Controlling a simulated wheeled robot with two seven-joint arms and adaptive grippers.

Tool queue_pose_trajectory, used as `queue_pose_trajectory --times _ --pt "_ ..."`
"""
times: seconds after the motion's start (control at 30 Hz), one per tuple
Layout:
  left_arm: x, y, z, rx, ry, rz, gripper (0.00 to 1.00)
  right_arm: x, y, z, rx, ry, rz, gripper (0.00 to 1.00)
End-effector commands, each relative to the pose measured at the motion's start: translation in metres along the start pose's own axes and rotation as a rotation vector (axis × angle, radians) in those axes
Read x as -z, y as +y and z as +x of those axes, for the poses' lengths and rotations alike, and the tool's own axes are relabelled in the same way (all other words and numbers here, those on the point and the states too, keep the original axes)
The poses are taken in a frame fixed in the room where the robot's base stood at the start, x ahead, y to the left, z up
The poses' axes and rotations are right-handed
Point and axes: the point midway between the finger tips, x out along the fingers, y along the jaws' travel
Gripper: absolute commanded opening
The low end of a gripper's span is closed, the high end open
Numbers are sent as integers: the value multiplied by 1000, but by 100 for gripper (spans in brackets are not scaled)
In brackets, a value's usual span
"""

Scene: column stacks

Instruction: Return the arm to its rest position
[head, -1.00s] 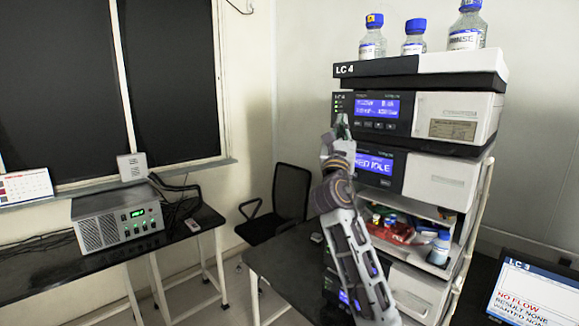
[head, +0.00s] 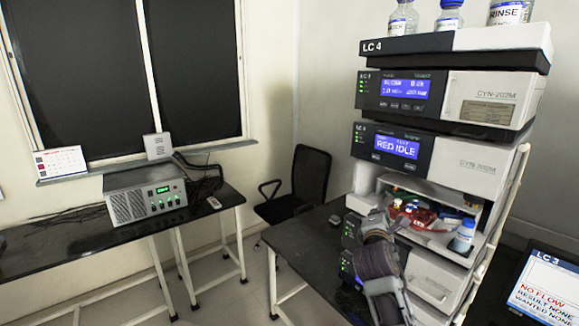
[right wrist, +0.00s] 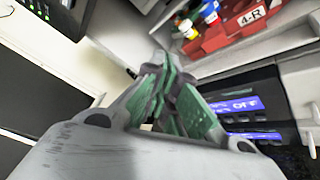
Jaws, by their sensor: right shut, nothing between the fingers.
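My right gripper (head: 373,224) is low in front of the LC 4 stack, near its open shelf (head: 425,190). In the right wrist view its green-padded fingers (right wrist: 172,82) are together with nothing between them. My right arm comes up from the bottom of the head view and partly hides the lower units. My left gripper is not in view.
The stack's upper unit (head: 450,97) and the unit reading "RED IDLE" (head: 440,155) rise above my arm. The shelf holds a red rack labelled 4-R (right wrist: 225,30) and a blue-capped bottle (head: 463,236). A monitor (head: 540,290) stands at right. The dark bench (head: 300,245) is mostly clear at left.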

Motion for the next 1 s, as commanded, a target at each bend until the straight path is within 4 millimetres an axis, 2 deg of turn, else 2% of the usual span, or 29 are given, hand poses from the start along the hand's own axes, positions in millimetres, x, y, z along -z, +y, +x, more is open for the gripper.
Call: queue_pose_trajectory --times 0.03,0.1,0.47,0.7,1.0 --pt "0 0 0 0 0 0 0 4 -17 -5 33 19 49 0" --pt "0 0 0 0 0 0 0 11 -39 -12 82 44 125 0" --pt "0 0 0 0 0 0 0 38 -143 -60 356 118 504 0" --pt "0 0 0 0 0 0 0 53 -203 -105 559 119 740 0" --pt "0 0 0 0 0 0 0 65 -267 -172 826 59 1006 0"
